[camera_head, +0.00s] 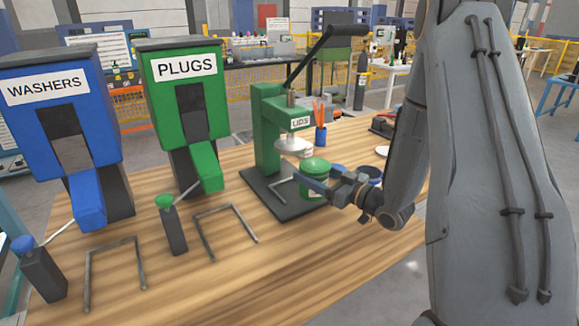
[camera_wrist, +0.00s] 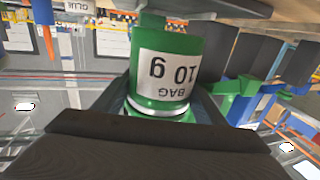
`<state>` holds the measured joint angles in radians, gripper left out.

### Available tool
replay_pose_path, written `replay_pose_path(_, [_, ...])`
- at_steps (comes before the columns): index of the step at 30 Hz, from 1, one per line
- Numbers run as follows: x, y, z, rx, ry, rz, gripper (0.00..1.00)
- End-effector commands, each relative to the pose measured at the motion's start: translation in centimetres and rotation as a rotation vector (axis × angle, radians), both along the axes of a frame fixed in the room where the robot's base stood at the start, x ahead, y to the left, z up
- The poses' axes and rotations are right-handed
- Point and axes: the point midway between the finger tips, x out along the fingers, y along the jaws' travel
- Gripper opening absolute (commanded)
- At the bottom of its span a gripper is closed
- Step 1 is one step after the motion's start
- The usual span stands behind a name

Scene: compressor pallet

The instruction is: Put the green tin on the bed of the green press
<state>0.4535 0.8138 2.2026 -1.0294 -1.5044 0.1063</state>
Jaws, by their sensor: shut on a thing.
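The green tin (camera_head: 314,168), with a white label, is held between the fingers of my gripper (camera_head: 325,187). In the wrist view the tin (camera_wrist: 168,65) appears upside down with its label facing the camera. The green press (camera_head: 265,130) has a "LIDS" label, a raised black lever and a pale round pressing disc (camera_head: 293,145). Its dark flat bed (camera_head: 283,207) lies on the table. The tin is upright, to the right of the disc, near the bed's right side. I cannot tell whether its underside touches the bed.
A blue washers dispenser (camera_head: 60,125) and a green plugs dispenser (camera_head: 183,100) stand left of the press, with metal bar frames before them. A blue tin (camera_head: 372,172) stands behind my gripper. A blue pencil cup (camera_head: 320,134) is behind the press.

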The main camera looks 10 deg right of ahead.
Motion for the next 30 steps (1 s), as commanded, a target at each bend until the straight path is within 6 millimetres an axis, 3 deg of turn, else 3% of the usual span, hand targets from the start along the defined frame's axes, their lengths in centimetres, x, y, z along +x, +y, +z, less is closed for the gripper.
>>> replay_pose_path(3, [2.2, 1.7, 0.1, -0.001, -0.002, 0.005, 0.38])
replay_pose_path(7, [3.8, 2.7, 0.0, 0.000, 0.000, 0.005, 0.38])
replay_pose_path(23, [7.8, 5.3, 0.1, 0.001, -0.001, 0.005, 0.38])
replay_pose_path(30, [7.8, 5.3, -1.3, 0.001, 0.001, 0.003, 0.38])
